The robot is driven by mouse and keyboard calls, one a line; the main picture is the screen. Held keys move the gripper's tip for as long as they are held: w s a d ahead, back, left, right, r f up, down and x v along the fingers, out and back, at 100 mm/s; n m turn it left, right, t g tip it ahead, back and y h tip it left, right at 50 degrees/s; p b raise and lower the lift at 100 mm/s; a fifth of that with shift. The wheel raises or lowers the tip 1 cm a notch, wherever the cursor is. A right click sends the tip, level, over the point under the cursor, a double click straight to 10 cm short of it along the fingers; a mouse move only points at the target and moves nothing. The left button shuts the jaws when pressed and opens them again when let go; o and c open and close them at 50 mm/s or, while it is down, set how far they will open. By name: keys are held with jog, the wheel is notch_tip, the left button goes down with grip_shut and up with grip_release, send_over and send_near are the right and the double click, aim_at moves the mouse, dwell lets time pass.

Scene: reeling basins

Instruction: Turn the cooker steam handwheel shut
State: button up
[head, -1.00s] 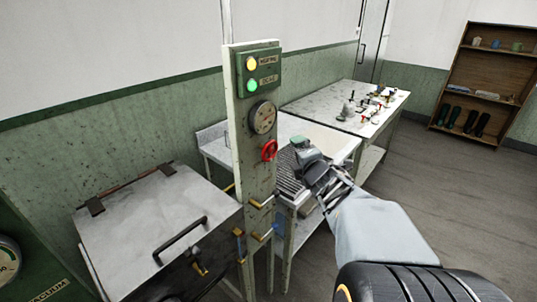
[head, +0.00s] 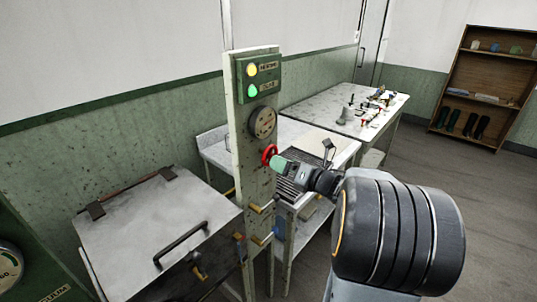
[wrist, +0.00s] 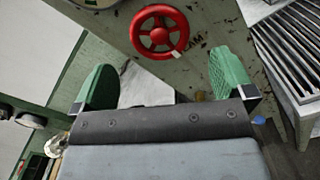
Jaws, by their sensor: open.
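The red steam handwheel (head: 268,155) sits on the front of the pale upright panel post, below a round gauge. It shows whole in the wrist view (wrist: 159,32), ahead of and between the lines of my two fingers. My gripper (head: 277,162) is close beside the wheel in the head view. In the wrist view my gripper (wrist: 165,75) has its green fingers wide apart with nothing between them. The fingers do not appear to reach around the wheel. Whether a fingertip touches it I cannot tell.
The post (head: 236,140) carries a lit lamp box (head: 258,75), a gauge (head: 263,122) and brass valve levers (head: 259,209) below the wheel. A lidded metal cooker (head: 150,225) stands left. A sink bench with a ribbed drainer (wrist: 290,50) stands close to the right.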

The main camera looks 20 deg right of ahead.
aim_at(269, 157)
jog(key=p+x, duration=0.1)
jog(key=x, duration=0.5)
jog(key=shift+w+a, duration=0.15)
jog(key=shift+w, duration=0.25)
jog(key=shift+c, duration=0.3)
jog(key=c, duration=0.9)
jog(key=shift+o, duration=0.2)
